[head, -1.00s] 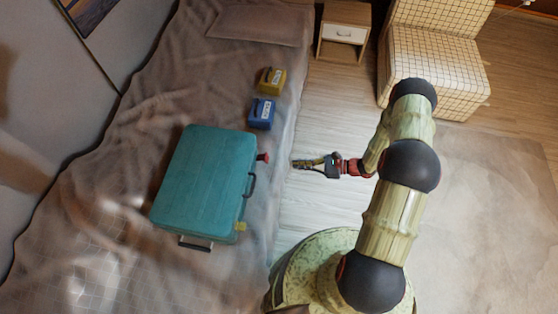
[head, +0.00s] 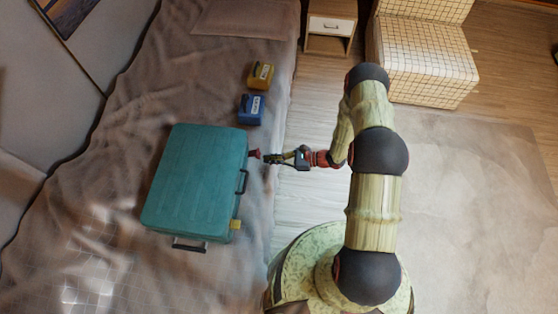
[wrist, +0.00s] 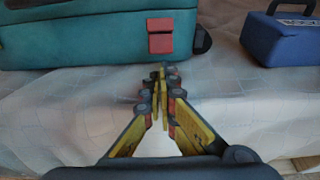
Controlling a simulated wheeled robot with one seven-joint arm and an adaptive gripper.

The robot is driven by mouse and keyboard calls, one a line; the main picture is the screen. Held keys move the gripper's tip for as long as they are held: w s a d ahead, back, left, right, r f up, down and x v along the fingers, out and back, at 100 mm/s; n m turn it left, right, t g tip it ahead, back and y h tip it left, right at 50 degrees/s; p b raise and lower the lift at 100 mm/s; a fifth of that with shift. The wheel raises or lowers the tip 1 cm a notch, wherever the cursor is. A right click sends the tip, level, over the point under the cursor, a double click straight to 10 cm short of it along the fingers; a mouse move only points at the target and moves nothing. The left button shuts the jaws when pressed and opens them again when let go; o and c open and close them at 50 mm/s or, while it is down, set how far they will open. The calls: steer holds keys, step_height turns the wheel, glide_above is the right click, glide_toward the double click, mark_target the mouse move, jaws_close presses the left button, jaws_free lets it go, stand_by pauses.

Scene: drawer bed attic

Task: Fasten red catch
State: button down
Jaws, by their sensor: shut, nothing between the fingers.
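The teal case (head: 195,180) lies closed on the bed. Its red catch (head: 254,153) sticks out from the right side, near the far corner. In the wrist view the red catch (wrist: 160,37) is a two-part red piece on the teal wall (wrist: 90,40), with a seam across it. I cannot tell whether it is latched. My gripper (head: 267,159) is just right of the red catch, apart from it. In the wrist view the fingertips of my gripper (wrist: 162,76) are together and empty, below the catch and pointing toward it.
A yellow catch (head: 235,224) and a dark handle (head: 242,182) are on the same side of the case. A blue box (head: 250,109) and a yellow box (head: 261,75) stand beyond it on the bed.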

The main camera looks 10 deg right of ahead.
steer(key=shift+w+a+f, duration=0.1)
steer(key=shift+w+a, duration=0.05)
steer(key=shift+a, duration=0.25)
steer(key=shift+r, duration=0.2)
steer(key=shift+r+h+p, duration=0.15)
steer(key=shift+h+p, duration=0.25)
steer(key=shift+p, duration=0.2)
